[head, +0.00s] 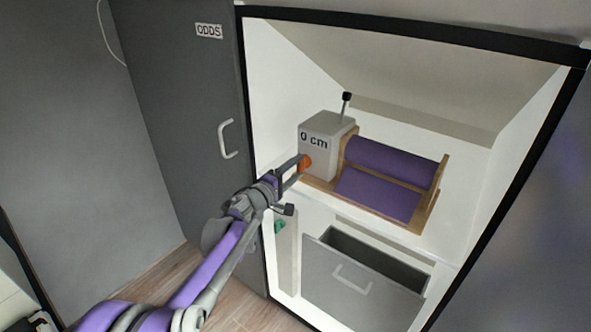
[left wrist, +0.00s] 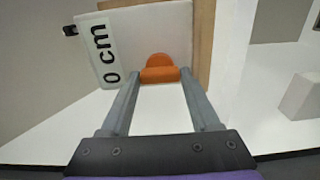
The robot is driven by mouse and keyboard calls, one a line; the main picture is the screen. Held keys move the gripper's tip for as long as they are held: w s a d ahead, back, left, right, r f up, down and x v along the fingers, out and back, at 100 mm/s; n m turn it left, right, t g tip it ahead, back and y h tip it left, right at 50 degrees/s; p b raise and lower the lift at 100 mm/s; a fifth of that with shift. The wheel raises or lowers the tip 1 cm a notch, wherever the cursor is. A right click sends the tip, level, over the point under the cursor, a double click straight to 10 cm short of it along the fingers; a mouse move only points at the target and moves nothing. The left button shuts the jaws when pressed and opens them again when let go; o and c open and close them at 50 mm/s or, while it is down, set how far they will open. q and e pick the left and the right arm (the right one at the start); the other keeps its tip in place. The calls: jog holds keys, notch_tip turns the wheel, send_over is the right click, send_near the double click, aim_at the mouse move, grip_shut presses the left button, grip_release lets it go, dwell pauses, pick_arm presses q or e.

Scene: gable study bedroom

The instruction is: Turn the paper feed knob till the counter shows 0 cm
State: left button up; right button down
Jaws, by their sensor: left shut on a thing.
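The paper feeder's grey box (head: 326,134) stands on a wooden base inside the white alcove. The counter (head: 313,138) on its front reads "0 cm"; it also shows in the left wrist view (left wrist: 110,53), turned sideways. The orange paper feed knob (head: 306,162) sits low on the box's front. My left gripper (head: 301,165) is at the knob, its fingers shut on it. In the left wrist view the knob (left wrist: 159,70) lies between the fingertips. A purple paper roll (head: 390,163) lies on the wooden stand right of the box. My right gripper is not in view.
An open grey drawer (head: 360,284) juts out below the shelf. A grey door (head: 185,110) labelled "ODDS" with a white handle stands to the left. A black-topped lever (head: 346,98) rises from the box. A small green thing (head: 280,227) is below my left gripper.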

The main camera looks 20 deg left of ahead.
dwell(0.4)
pick_arm(q)
jog(key=o, duration=1.4)
jog(key=shift+c, duration=0.2)
jog(key=p+v, duration=0.1)
jog(key=v, duration=0.9)
jog(key=shift+s, duration=0.4)
jog(key=shift+a, duration=0.15)
